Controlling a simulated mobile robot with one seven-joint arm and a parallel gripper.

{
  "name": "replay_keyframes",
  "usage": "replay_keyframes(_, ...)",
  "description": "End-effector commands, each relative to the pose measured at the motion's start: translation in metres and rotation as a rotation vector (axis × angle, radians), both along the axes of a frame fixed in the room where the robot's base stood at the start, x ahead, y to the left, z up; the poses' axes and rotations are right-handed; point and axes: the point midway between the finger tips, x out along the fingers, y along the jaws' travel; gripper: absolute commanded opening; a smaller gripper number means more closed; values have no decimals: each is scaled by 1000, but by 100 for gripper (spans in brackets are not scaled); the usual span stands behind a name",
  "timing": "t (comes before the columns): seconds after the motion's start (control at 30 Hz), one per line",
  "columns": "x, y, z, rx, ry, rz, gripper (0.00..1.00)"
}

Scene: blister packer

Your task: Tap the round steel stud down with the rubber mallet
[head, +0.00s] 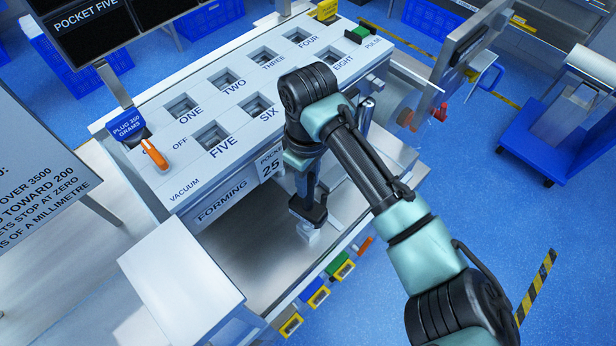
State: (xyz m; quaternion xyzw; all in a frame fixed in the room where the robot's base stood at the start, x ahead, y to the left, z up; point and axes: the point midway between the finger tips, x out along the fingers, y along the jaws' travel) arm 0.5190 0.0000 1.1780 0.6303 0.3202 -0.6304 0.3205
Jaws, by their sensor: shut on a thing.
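My gripper (310,212) points down over the steel ledge at the front right of the forming machine. It is shut on a small pale grey block (308,233), which shows just below the fingers. I cannot tell whether this block is part of the rubber mallet, and no mallet is clearly recognisable elsewhere. An upright round steel cylinder (367,108) stands just right of my wrist, partly hidden by my arm. I cannot tell whether it is the stud. Whatever lies behind my wrist and forearm is hidden.
The white machine top (235,108) has several square numbered pockets. An orange lever (155,154) stands at its left. Yellow, blue and green bins (318,296) hang along the ledge's front edge, near an orange handle (365,245). A white box (165,275) stands front left.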

Motion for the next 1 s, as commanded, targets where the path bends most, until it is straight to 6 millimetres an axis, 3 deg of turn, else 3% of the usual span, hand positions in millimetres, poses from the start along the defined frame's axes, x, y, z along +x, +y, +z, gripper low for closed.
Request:
replay_keyframes(0.3, 0, 0, -5, 1, -1, -1, 0)
replay_keyframes(0.6, 0, 0, -57, 1, 0, -1, 0)
replay_keyframes(1.0, 0, -1, -54, -2, 3, -2, 0)
